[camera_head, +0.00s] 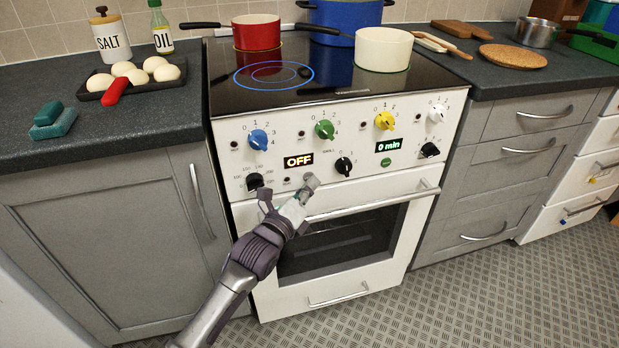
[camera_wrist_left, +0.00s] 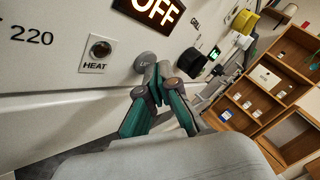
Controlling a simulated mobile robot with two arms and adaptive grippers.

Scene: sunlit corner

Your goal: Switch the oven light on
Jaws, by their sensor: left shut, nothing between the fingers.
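The white oven (camera_head: 228,150) stands between grey cabinets, its door shut and its window (camera_head: 345,248) dark. My left gripper (camera_head: 309,183) is at the lower front panel, below the lit OFF display (camera_head: 298,160). In the left wrist view my gripper (camera_wrist_left: 158,77) is shut and empty, with its fingertips together. The tips are right beside a round grey button (camera_wrist_left: 145,61), overlapping its edge; I cannot tell whether they touch it. The button sits to the right of the HEAT lamp (camera_wrist_left: 101,50). In the head view the gripper hides the button. My right gripper is not in view.
Close by are a black knob (camera_head: 344,166) on the right and another black knob (camera_head: 254,182) on the left. The door handle (camera_head: 375,203) runs just below. Blue (camera_head: 258,139), green (camera_head: 324,129) and yellow (camera_head: 385,121) knobs sit higher. Pots stand on the hob.

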